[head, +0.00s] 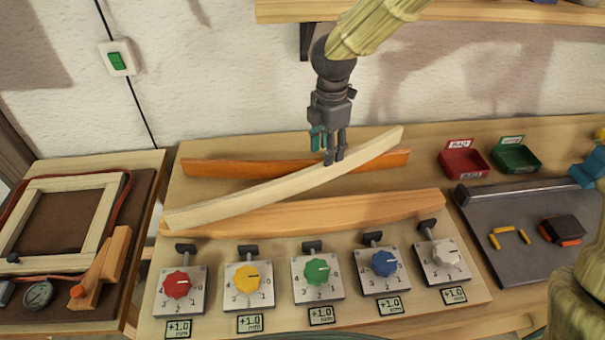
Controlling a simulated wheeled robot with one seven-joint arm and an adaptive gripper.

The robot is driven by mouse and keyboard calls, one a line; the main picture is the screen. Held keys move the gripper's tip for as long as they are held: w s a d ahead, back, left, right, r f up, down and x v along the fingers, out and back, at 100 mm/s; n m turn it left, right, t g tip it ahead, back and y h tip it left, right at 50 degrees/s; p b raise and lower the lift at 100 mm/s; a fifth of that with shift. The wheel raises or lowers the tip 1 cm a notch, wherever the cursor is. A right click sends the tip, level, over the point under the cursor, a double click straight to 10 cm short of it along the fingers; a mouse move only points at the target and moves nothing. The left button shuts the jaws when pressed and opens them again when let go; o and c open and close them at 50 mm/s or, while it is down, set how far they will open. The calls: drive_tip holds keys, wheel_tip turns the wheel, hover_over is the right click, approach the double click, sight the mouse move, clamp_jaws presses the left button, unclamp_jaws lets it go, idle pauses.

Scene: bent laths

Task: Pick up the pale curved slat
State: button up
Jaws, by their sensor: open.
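The pale curved slat (270,187) lies slantwise on the bench in the head view, its left end nearer me and its right end farther back and over the orange slat. My gripper (331,156) hangs from above at the slat's right half, fingers pointing down. It is open, and its fingertips overlap the slat's upper edge in the picture. I cannot tell whether they touch it. An orange slat (225,168) lies behind the pale one and is partly hidden by it. A light-orange slat (320,214) lies in front.
Several colored knobs on plates, such as the green knob (316,271), line the bench front. A red tray (464,160) and a green tray (515,157) stand at right, behind a grey board (500,203). A wooden frame (66,182) lies at left. A shelf (480,12) runs above.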

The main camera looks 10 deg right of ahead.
drive_tip(key=shift+s+f, duration=0.25)
drive_tip(key=shift+f, duration=0.35)
drive_tip(key=shift+w+f+p, duration=0.1)
drive_tip(key=shift+f+p, duration=0.6)
drive_tip(key=shift+f, duration=1.55)
drive_tip(key=shift+a, duration=0.1)
clamp_jaws()
